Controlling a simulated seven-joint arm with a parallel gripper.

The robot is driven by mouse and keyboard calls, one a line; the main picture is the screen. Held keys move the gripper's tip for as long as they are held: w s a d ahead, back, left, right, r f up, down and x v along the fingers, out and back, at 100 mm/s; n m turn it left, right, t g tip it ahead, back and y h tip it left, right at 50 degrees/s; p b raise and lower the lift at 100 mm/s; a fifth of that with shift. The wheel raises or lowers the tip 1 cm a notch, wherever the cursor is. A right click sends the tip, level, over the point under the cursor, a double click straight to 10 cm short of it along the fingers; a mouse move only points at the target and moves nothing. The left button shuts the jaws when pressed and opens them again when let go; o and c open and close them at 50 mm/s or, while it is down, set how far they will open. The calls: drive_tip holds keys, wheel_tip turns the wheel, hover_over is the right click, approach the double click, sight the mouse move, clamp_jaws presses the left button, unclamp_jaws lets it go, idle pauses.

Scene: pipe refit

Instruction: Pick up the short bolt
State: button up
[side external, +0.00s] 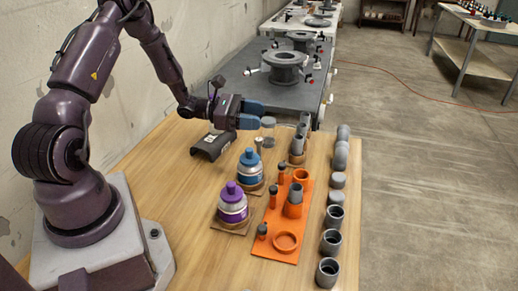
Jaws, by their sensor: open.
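My gripper (254,114) is at the far part of the wooden table, its two blue fingers apart with nothing seen between them. A small pale upright piece (259,143), perhaps a bolt, stands just below the fingers in the picture, apart from them. Dark-headed bolts stand along the left side of the orange board: a far one (282,171), a middle one (273,191) and a near one (262,229). I cannot tell from this view which piece is the short bolt. The gripper is not touching any of these pieces.
A blue-topped bottle (250,173) and a purple-topped bottle (232,204) stand left of the orange board (273,258). Grey pipe pieces (334,216) line the right edge. The front left tabletop is clear.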

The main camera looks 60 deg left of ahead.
sight(259, 151)
drive_tip(key=a+f+n, duration=0.1)
drive_tip(key=f, duration=0.2)
drive_tip(key=a+f+n+t+y, duration=0.1)
drive_tip(key=f, duration=0.2)
drive_tip(key=a+f+n+t+y, duration=0.1)
drive_tip(key=f, duration=0.3)
drive_tip(key=shift+a+n, duration=0.3)
drive_tip(key=x, duration=0.5)
clamp_jaws()
